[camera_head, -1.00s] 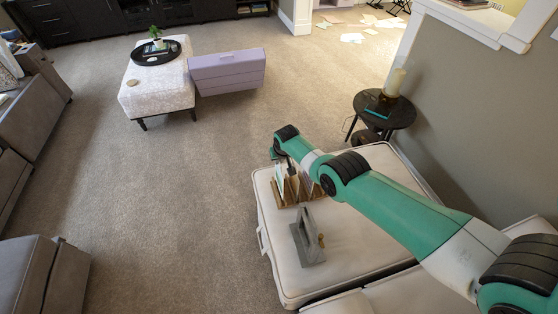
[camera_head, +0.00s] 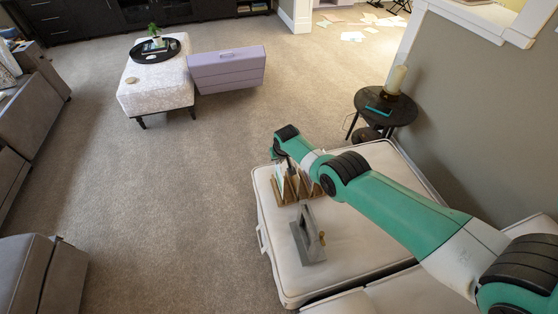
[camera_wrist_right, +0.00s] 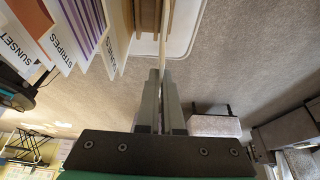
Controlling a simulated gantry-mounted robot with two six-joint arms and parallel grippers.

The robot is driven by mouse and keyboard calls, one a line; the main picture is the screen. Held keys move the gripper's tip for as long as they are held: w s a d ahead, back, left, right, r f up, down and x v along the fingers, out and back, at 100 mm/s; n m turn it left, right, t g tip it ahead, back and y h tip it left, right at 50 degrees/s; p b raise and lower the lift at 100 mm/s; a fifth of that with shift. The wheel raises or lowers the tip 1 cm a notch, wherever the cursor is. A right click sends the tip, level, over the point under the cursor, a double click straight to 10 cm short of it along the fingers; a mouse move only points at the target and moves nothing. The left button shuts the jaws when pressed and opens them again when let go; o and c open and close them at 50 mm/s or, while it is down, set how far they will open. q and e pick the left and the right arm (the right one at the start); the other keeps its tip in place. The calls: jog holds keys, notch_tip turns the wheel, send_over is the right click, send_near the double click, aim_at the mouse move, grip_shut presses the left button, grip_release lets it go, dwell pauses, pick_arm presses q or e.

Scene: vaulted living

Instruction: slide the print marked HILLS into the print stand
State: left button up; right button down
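My right gripper (camera_wrist_right: 161,76) points down over the wooden rack (camera_head: 284,201) in the head view. In the right wrist view its fingers are close together on a thin pale print (camera_wrist_right: 164,42), seen edge-on beside the rack's wood (camera_wrist_right: 148,18). No label shows on this print, so I cannot read whether it is HILLS. Prints marked SUNSET (camera_wrist_right: 17,48) and STRIPES (camera_wrist_right: 58,48) stand to its left, with another whose label is partly hidden. A grey stand (camera_head: 306,238) with an open upright frame and a brass knob is in front of the rack. My left gripper is out of view.
The rack and grey stand are on a large cream cushioned seat (camera_head: 345,250). A round black side table (camera_head: 400,113) with a candle (camera_head: 395,80) is beyond its far right corner. A patterned ottoman (camera_head: 158,92) and a lilac case (camera_head: 228,70) are far off. The carpet between is clear.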

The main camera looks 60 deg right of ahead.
jog(key=shift+f, duration=0.15)
jog(key=shift+f, duration=0.25)
dwell(0.3)
jog(key=c, duration=1)
grip_release()
jog(key=p+v, duration=1.1)
jog(key=p, duration=0.6)
jog(key=shift+s+a+r, duration=0.1)
jog(key=shift+a+r, duration=0.05)
jog(key=shift+r, duration=0.2)
